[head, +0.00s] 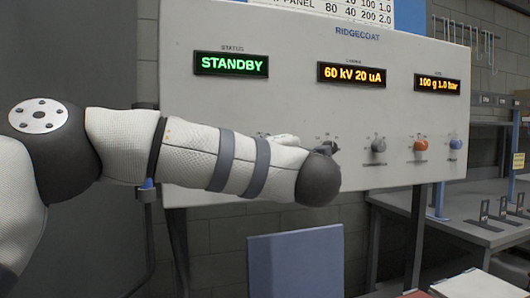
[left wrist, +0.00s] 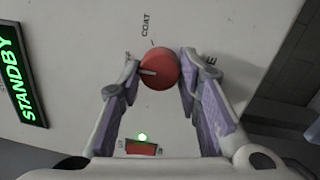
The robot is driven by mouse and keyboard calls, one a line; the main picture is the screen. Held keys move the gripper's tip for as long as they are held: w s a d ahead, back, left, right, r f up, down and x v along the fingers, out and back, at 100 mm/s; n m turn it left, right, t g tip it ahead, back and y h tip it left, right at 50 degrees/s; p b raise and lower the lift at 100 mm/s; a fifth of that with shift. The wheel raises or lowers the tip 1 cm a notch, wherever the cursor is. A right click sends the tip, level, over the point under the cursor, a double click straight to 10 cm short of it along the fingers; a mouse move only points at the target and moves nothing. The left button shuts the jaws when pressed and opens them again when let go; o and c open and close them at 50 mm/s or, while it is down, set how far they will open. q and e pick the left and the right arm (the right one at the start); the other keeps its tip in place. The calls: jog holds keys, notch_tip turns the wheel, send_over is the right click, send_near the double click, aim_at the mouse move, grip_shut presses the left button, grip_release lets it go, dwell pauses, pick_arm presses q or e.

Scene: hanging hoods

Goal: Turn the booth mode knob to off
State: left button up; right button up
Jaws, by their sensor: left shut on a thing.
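A round red knob (left wrist: 159,69) with a pale pointer mark sits on the panel in the left wrist view. The pointer is toward the left of that picture, and the word COAT is printed above the knob. The two fingers of my left gripper (left wrist: 160,66) are on either side of the knob and shut on it. A label at the right is partly hidden by a finger. In the head view my left arm covers this knob and most of the gripper. The status display (head: 231,64) reads STANDBY in green. My right gripper is in neither view.
The panel (head: 300,100) also bears a grey knob (head: 378,145), an orange-red knob (head: 420,146) and a blue knob (head: 456,143). A bench (head: 475,225) stands at the right.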

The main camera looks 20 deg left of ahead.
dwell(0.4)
pick_arm(q)
jog(key=o, duration=1.1)
jog(key=shift+o, duration=0.2)
jog(key=r+v, duration=0.1)
jog(key=v, duration=1.1)
jog(key=shift+f, duration=0.45)
